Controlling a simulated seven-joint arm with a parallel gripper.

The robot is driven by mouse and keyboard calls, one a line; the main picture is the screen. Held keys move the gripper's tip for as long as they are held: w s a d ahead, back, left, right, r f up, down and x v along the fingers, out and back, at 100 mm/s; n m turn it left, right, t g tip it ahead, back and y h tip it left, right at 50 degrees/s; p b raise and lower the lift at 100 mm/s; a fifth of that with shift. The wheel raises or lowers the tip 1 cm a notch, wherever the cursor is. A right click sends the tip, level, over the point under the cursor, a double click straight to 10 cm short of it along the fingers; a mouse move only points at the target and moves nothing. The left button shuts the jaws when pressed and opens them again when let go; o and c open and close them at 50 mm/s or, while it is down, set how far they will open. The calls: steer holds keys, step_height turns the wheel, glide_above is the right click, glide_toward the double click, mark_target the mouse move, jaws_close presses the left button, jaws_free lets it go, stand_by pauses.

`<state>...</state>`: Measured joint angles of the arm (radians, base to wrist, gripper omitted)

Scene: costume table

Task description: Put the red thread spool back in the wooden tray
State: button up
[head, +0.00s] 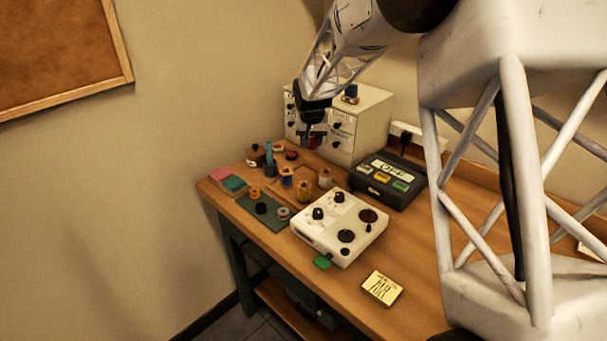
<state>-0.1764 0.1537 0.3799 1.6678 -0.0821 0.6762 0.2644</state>
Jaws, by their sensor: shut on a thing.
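My gripper (311,133) points down in front of the white drawer cabinet, at the back of the table. It is shut on a small dark red thing, apparently the red thread spool (312,143), held at its fingertips. The fingers and the small size hide most of its shape. The wooden tray (309,168) lies on the table below and in front of my gripper. I cannot tell exactly which stand inside the rim.
The white drawer cabinet (368,119) is close behind my gripper. A green mat (270,217) holds small items. The table's front right is mostly clear.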

steer(key=shift+w+a+f, duration=0.1)
steer(key=shift+w+a, duration=0.1)
steer(key=shift+a, duration=0.45)
steer(key=shift+w+a, duration=0.2)
steer(key=shift+a, duration=0.4)
steer(key=shift+f, duration=0.15)
glide_above(303, 171)
steer(key=s, duration=0.1)
steer(key=shift+f, duration=3)
steer(key=shift+f, duration=1.9)
steer(key=shift+f, duration=0.15)
steer(key=o, duration=1)
